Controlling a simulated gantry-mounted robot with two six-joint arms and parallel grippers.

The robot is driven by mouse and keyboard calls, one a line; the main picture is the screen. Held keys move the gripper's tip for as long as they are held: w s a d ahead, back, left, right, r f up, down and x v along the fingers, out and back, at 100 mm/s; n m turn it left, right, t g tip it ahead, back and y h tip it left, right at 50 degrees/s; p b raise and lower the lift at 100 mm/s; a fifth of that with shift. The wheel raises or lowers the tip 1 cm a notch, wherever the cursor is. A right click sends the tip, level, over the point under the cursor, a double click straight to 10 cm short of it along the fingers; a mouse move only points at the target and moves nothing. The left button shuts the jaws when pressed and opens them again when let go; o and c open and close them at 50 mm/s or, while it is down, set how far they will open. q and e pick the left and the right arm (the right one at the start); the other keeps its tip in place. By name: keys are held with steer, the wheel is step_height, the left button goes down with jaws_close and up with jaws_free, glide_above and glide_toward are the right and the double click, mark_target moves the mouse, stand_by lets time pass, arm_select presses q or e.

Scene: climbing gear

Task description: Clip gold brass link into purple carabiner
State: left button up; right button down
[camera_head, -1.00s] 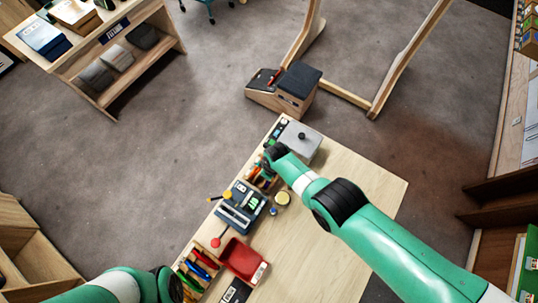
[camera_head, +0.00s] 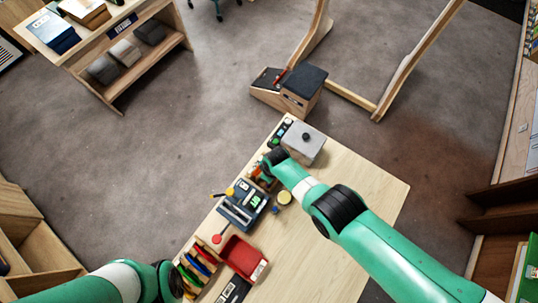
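I cannot make out the gold brass link or the purple carabiner at this size. Several coloured pieces, green, red and blue among them, sit in a wooden rack (camera_head: 193,284) at the table's near left edge; I cannot tell whether one is purple. My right gripper (camera_head: 262,180) points down over small orange and wooden items at the table's left edge, beyond the dark device. Its fingertips are too small and too hidden to read. My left arm comes in at the bottom left, its wrist beside the rack; its gripper fingers are not visible.
On the wooden table (camera_head: 350,185) are a dark device (camera_head: 241,208) with knobs, a red bin (camera_head: 243,258), a round yellowish item (camera_head: 284,197) and a grey box (camera_head: 305,148). The table's right side is bare beyond my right arm. A wooden stand (camera_head: 290,92) is behind.

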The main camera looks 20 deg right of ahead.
steer(key=shift+s+a+f, duration=0.1)
steer(key=shift+s+a, duration=0.05)
steer(key=shift+a, duration=0.1)
stand_by(0.4)
steer(key=c, duration=0.6)
jaws_free()
steer(key=shift+c, duration=0.2)
steer(key=shift+r+p, duration=0.4)
